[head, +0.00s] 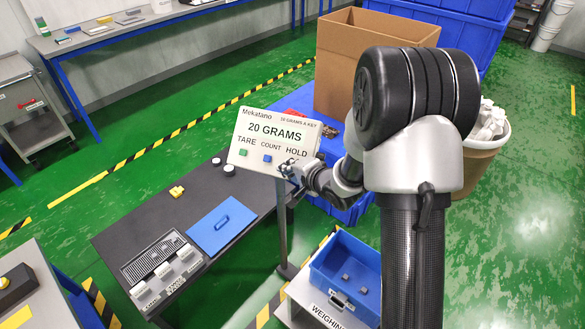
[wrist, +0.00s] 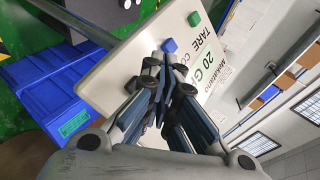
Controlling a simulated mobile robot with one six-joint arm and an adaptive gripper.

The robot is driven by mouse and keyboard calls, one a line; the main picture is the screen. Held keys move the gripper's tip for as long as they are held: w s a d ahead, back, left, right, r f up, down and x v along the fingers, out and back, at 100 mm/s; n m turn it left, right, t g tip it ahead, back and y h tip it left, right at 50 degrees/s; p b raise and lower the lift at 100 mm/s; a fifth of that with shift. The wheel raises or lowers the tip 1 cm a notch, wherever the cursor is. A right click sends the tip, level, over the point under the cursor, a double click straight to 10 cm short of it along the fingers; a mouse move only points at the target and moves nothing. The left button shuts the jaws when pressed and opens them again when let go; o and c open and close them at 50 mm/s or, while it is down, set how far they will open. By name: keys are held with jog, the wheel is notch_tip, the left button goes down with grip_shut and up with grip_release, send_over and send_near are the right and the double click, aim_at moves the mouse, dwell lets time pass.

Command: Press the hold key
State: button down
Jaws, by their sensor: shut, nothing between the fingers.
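The pale display panel (head: 272,138) stands on a post and reads "20 GRAMS", with the labels TARE, COUNT and HOLD below. A green key (head: 243,153) sits under TARE and a blue key (head: 267,158) under COUNT. In the wrist view the green key (wrist: 194,19) and blue key (wrist: 169,45) stand out from the panel face. My gripper (head: 287,167) is shut and empty, with its tips at the panel under the HOLD label. In the wrist view the fingertips (wrist: 160,60) cover that spot. The hold key is hidden, and I cannot tell whether the tips touch it.
A dark table (head: 150,222) below holds a blue lid (head: 222,228), a grey tray of blocks and small weights. A blue bin (head: 350,262) sits on the weighing stand at front. A cardboard box (head: 345,80) and blue crates stand behind. Green floor is open at left.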

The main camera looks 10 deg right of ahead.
jog(key=shift+w+d+f, duration=0.25)
jog(key=shift+w+f, duration=0.1)
jog(key=shift+f, duration=0.05)
dwell(1.3)
jog(key=shift+w+d+f, duration=0.15)
jog(key=shift+w+f, duration=0.1)
jog(key=shift+f, duration=0.05)
jog(key=shift+w+d+f, duration=0.15)
jog(key=shift+w+f, duration=0.05)
jog(key=shift+f, duration=0.05)
dwell(0.7)
jog(key=shift+r, duration=0.1)
jog(key=shift+s+a+r+p, duration=0.3)
jog(key=shift+s+r+p, duration=0.2)
jog(key=shift+p, duration=0.15)
jog(key=shift+s+a+r+p, duration=0.5)
jog(key=shift+s+r+p, duration=0.25)
jog(key=shift+r, duration=0.1)
jog(key=shift+s+a+r+p, duration=0.5)
jog(key=shift+s+r+p, duration=0.15)
jog(key=shift+r, duration=0.2)
